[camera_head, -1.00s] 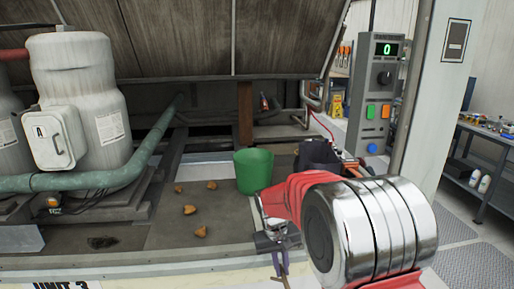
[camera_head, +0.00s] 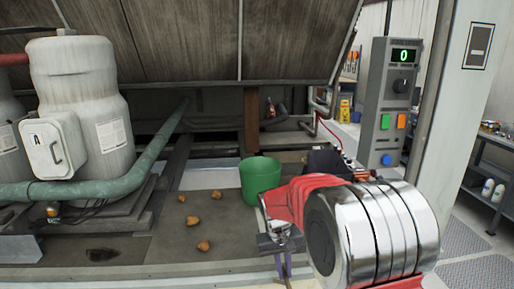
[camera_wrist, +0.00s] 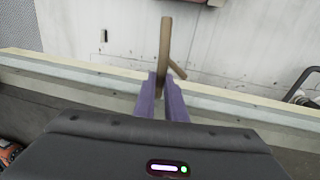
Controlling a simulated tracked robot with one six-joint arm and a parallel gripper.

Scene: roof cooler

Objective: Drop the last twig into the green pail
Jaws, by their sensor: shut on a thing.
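My gripper (camera_head: 283,267) is in front of the green pail, low near the front edge of the deck. In the wrist view, my gripper (camera_wrist: 163,105) has its purple fingers shut on a brown forked twig (camera_wrist: 165,48), which sticks out past the fingertips. The green pail (camera_head: 260,180) stands upright on the deck, behind and a little left of the gripper in the head view. The inside of the pail is mostly hidden from this angle, and the red arm covers a bit of its lower right side.
Several small tan lumps (camera_head: 203,246) lie on the deck left of the pail. White tanks and a green pipe (camera_head: 125,176) fill the left side. A control box (camera_head: 392,105) with a green display stands at the right. A dark object (camera_head: 325,160) sits right of the pail.

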